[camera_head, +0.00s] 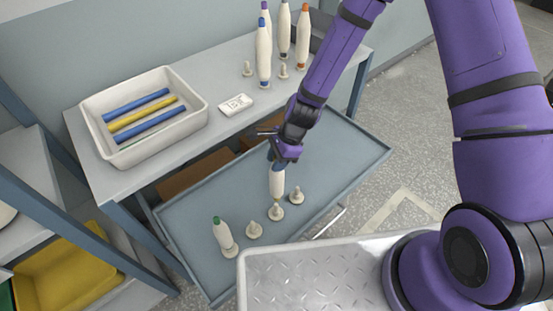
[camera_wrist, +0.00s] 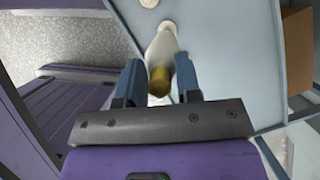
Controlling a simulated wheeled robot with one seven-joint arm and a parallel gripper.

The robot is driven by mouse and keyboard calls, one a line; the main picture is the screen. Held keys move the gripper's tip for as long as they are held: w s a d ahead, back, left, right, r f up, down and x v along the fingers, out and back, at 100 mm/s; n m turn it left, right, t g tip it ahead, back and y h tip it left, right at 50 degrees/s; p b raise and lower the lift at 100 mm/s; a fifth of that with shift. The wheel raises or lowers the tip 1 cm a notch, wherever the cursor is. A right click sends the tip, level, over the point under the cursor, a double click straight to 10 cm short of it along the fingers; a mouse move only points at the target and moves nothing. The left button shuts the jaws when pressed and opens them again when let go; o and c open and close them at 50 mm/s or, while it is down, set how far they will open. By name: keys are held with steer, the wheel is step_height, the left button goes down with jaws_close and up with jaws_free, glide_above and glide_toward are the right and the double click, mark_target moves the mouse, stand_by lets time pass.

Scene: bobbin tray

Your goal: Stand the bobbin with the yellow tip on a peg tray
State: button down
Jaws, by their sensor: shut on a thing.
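The pale bobbin shows its yellow tip (camera_wrist: 159,82) in the wrist view, between the fingers. My gripper (camera_wrist: 158,78) is shut on it near that tip. In the head view my gripper (camera_head: 279,160) holds the bobbin (camera_head: 277,182) roughly upright over the grey-blue peg tray (camera_head: 335,165), and the fingers hide its tip. The bobbin's lower end is right at a peg (camera_head: 276,212); I cannot tell whether it is seated or just above. Bare pegs stand on either side, one to the left (camera_head: 254,231) and one to the right (camera_head: 297,196).
A green-tipped bobbin (camera_head: 224,238) stands at the tray's front left. On the shelf behind are a white bin (camera_head: 190,112) with blue and yellow rods, a white label (camera_head: 235,104), and several standing bobbins, including an orange-tipped one (camera_head: 303,40). The tray's right part is clear.

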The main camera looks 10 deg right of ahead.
steer(key=shift+a+f, duration=0.1)
steer(key=shift+f, duration=4.55)
steer(key=c, duration=0.7)
jaws_free()
steer(key=shift+c, duration=0.2)
steer(key=v, duration=1)
steer(key=shift+r, duration=0.35)
